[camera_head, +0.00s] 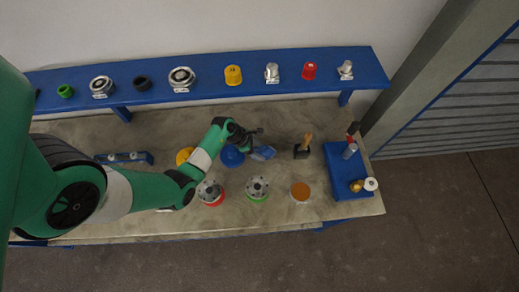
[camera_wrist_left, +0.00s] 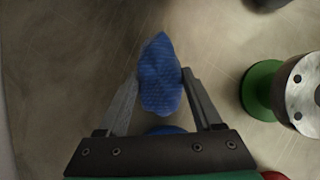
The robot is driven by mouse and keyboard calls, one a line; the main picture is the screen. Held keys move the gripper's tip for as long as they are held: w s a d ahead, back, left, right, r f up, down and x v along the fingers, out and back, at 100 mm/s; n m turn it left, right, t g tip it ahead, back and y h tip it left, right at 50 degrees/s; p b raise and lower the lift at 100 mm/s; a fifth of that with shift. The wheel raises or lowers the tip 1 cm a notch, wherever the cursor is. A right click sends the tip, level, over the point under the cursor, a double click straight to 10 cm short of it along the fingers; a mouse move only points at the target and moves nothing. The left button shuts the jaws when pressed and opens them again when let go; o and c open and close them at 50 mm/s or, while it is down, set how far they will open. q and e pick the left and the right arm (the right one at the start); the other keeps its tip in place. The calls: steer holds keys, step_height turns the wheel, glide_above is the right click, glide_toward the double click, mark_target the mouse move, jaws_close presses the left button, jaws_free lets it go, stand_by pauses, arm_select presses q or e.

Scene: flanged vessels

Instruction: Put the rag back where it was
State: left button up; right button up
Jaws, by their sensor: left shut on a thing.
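The rag (camera_head: 265,153) is a small blue cloth in front of my left gripper (camera_head: 256,146), above the middle of the workbench. In the left wrist view the crumpled, dimpled rag (camera_wrist_left: 160,80) sits between the two fingertips of the left gripper (camera_wrist_left: 161,76), which is shut on it. The cloth sticks out beyond the tips. I cannot tell how high it is above the bench. My right gripper is not in view.
A blue round piece (camera_head: 232,157) and a yellow one (camera_head: 184,155) are near the gripper. Flanged vessels with red (camera_head: 211,192) and green (camera_head: 258,189) bases stand in front. An orange disc (camera_head: 300,191), a black holder (camera_head: 301,152) and a blue tray (camera_head: 345,188) are rightward. A blue shelf (camera_head: 207,84) runs behind.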

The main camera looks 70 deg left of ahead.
arm_select(q)
steer(key=o, duration=1.3)
steer(key=shift+f, duration=0.1)
steer(key=shift+r, duration=0.25)
steer(key=p+v, duration=0.4)
steer(key=v, duration=0.7)
steer(key=shift+s+r, duration=0.3)
